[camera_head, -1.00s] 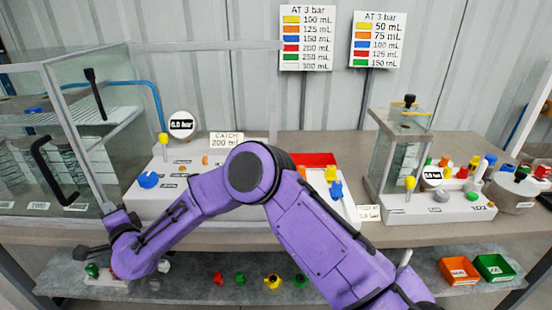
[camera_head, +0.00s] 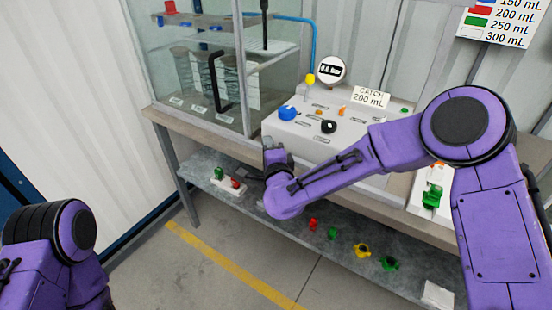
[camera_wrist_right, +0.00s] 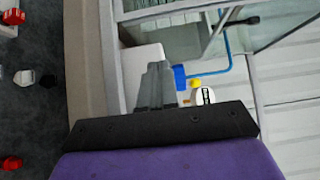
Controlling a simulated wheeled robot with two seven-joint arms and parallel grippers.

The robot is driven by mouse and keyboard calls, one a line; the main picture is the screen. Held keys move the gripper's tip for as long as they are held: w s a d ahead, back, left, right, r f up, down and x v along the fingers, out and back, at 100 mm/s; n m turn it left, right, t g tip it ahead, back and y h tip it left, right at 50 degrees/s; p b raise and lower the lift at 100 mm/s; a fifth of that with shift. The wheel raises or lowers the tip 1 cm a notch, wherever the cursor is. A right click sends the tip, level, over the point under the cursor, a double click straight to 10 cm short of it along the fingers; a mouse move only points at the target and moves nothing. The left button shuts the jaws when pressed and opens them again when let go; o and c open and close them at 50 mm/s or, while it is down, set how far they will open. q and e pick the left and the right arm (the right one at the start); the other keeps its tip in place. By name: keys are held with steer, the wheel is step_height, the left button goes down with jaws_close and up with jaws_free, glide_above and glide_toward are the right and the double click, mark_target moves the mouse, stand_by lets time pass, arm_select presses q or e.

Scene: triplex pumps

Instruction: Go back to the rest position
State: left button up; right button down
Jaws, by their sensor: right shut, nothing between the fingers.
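My right arm comes in from the right in the head view, purple with black joints. My right gripper (camera_head: 272,150) is at its far end, by the front edge of the white control panel (camera_head: 350,150). It is shut and empty; its grey fingers (camera_wrist_right: 155,86) also show together in the right wrist view. I cannot tell whether it touches the panel. Part of my left arm shows at the lower left of the head view, but its gripper is out of view.
The panel carries a blue knob (camera_head: 287,113), a black knob (camera_head: 328,127) and a round gauge (camera_head: 331,70). A glass tank (camera_head: 225,80) stands to its left. The lower shelf (camera_head: 340,235) holds several small coloured parts. The floor in front is clear.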

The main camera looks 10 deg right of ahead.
steer(key=s+d+f+n+g+h, duration=0.1)
steer(key=s+d+f+n+g, duration=0.3)
steer(key=s+f, duration=0.7)
steer(key=s+d+f+n+g, duration=0.45)
steer(key=s+f, duration=0.35)
steer(key=f, duration=0.6)
steer(key=s+d+f+n+g+h, duration=0.1)
steer(key=s+d+f+g, duration=0.2)
steer(key=s, duration=0.8)
steer(key=s+d+f+n+g+h, duration=0.1)
steer(key=s+d+f+n+g, duration=0.1)
steer(key=s+d+f, duration=0.5)
steer(key=s+d+g, duration=0.1)
steer(key=s, duration=0.3)
steer(key=shift+s+d+h, duration=0.15)
steer(key=shift+s+h, duration=0.2)
steer(key=shift+h, duration=0.05)
